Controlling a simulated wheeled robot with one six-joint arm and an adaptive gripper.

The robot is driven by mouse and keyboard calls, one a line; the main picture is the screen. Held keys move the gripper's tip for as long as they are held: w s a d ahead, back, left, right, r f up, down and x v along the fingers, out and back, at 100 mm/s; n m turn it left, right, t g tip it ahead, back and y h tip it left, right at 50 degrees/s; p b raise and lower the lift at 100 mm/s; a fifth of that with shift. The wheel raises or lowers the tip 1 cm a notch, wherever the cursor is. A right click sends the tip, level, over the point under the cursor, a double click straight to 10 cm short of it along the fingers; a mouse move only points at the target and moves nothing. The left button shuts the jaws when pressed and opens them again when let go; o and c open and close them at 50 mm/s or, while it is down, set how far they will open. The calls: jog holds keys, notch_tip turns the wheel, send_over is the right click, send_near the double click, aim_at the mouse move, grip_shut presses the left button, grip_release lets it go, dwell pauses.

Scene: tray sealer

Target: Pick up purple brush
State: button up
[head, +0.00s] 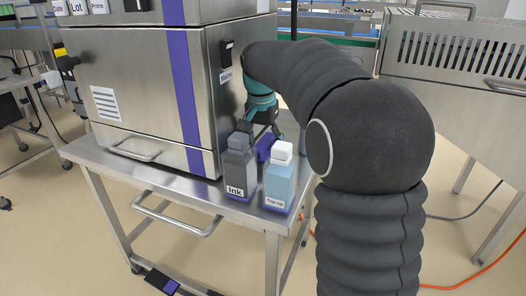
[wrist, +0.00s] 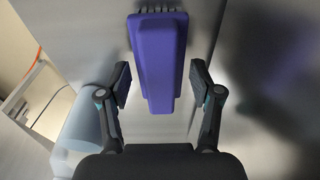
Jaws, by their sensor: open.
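The purple brush (wrist: 160,58) fills the upper middle of the wrist view, with dark bristles at its top edge. My gripper (wrist: 161,88) is open, with one finger on each side of the brush's lower end. A gap shows between each finger and the brush. In the head view the brush (head: 265,147) is partly hidden behind the bottles on the steel table. My gripper (head: 265,120) is above it there, its fingertips partly hidden.
A dark Ink bottle (head: 239,170) and a light blue bottle with a white cap (head: 279,182) stand at the steel table's (head: 165,183) front corner. The large steel machine (head: 140,90) stands close left of my gripper. A pale blue rounded object (wrist: 82,130) is left of my gripper.

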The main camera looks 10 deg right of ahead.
jog(key=shift+f, duration=0.1)
jog(key=shift+c, duration=0.2)
jog(key=c, duration=0.9)
jog(key=shift+c, duration=0.2)
